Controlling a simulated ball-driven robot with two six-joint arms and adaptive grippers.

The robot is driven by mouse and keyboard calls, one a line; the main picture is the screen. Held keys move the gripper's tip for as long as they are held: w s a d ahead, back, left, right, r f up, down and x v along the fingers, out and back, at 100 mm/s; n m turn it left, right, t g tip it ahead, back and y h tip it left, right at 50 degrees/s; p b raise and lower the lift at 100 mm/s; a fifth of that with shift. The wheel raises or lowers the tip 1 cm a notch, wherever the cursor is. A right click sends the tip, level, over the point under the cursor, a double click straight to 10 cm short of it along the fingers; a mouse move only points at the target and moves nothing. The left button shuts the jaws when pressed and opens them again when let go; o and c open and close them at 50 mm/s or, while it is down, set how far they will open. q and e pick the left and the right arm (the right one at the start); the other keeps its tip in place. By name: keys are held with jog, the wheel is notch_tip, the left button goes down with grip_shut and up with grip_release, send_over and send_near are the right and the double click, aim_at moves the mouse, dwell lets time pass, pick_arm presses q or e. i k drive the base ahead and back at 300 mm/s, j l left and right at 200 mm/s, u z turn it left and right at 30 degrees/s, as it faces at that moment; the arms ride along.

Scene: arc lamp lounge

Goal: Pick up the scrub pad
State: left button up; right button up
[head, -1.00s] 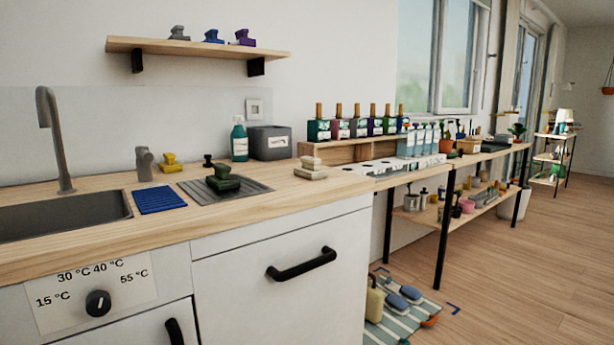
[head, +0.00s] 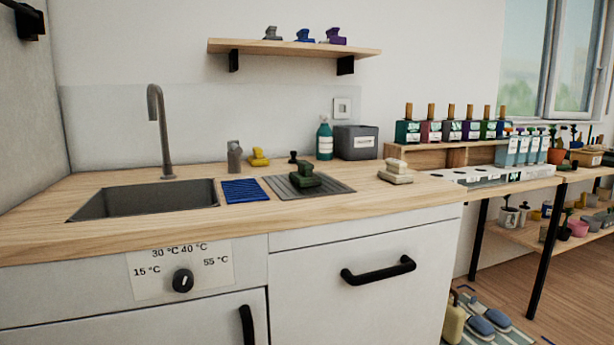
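Neither of my grippers shows in the head view. Several things could be the scrub pad, and I cannot tell which it is. A flat blue ribbed pad (head: 245,191) lies on the counter right of the sink. A dark green handled block (head: 306,176) sits on the grey ribbed drain tray (head: 332,187). A yellow handled block (head: 258,157) stands behind the blue pad. Pale stacked blocks (head: 396,173) lie right of the tray. Grey (head: 272,33), blue (head: 304,35) and purple (head: 336,36) handled blocks stand on the wall shelf (head: 292,47).
The sink (head: 145,199) with its tall faucet (head: 160,130) is on the left. A teal bottle (head: 325,138) and grey bin (head: 356,142) stand at the back. A drawer handle (head: 378,271) juts from the counter front. The counter's front strip is clear.

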aim_at(304, 178)
jog(key=u, duration=0.4)
jog(key=i+l+u, duration=0.2)
jog(key=l, duration=0.15)
jog(key=i+l+u, duration=0.2)
jog(key=l, duration=0.15)
jog(key=l+u, duration=0.2)
jog(key=l, duration=0.15)
jog(key=i+l+u, duration=0.2)
jog(key=l, duration=0.2)
jog(key=k, duration=0.05)
